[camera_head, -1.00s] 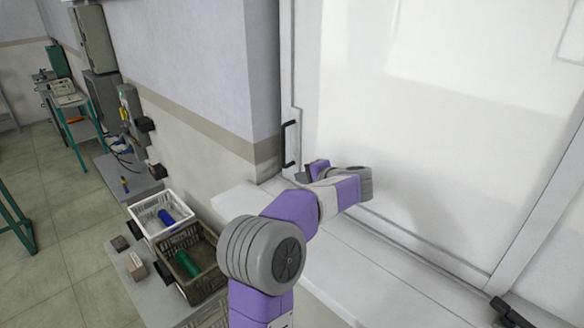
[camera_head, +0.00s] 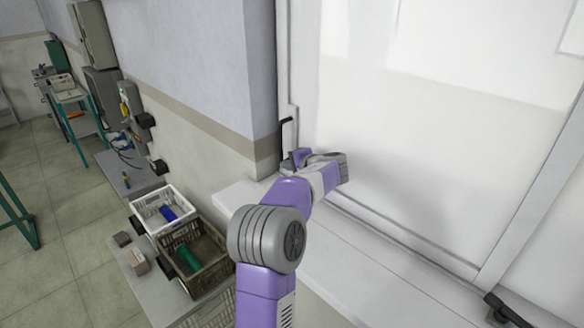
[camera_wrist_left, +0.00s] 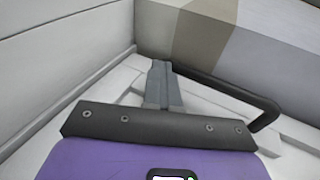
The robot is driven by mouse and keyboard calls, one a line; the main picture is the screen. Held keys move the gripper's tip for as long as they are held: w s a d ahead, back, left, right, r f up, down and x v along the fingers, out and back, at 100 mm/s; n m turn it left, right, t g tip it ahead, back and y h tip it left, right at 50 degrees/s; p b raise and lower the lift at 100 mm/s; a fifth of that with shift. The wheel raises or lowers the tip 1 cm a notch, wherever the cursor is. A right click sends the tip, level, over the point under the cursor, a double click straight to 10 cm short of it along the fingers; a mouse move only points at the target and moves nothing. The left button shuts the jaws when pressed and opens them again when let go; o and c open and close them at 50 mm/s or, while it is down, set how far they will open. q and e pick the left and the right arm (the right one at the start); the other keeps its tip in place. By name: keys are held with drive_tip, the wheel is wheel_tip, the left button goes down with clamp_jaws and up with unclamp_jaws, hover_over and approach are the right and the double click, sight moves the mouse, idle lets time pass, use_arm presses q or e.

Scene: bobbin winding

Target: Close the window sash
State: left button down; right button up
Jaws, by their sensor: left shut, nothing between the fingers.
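The window sash (camera_head: 400,150) is a large pale panel with a white frame, filling the right of the head view. Its black bar handle (camera_head: 284,133) stands upright on the left stile, near the wall corner; the lower part is hidden behind my gripper. The handle also shows in the left wrist view (camera_wrist_left: 232,92). My left gripper (camera_head: 290,160) is shut and empty beside the handle. In the wrist view its closed grey fingers (camera_wrist_left: 160,68) lie just left of the bar, close to its far end; I cannot tell whether they touch. My right gripper is not in view.
A white sill (camera_head: 350,262) runs below the sash. A black fitting (camera_head: 505,308) sits at lower right. A white basket (camera_head: 150,199) and a grey-brown basket (camera_head: 208,262) stand on a low bench at left. The wall corner (camera_head: 277,140) is close to the handle.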

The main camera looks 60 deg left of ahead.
use_arm(q)
drive_tip(key=shift+s+a+r, duration=0.35)
drive_tip(key=shift+a+r, duration=0.05)
drive_tip(key=shift+r, duration=0.05)
drive_tip(key=d+b, duration=0.1)
drive_tip(key=d+f+b, duration=0.1)
drive_tip(key=d+b, duration=0.1)
drive_tip(key=shift+w+f, duration=0.3)
drive_tip(key=shift+f, duration=0.05)
drive_tip(key=b+v, duration=0.1)
drive_tip(key=v, duration=1)
drive_tip(key=shift+w+d+b, duration=0.2)
drive_tip(key=shift+d+b, duration=0.1)
drive_tip(key=shift+d, duration=0.15)
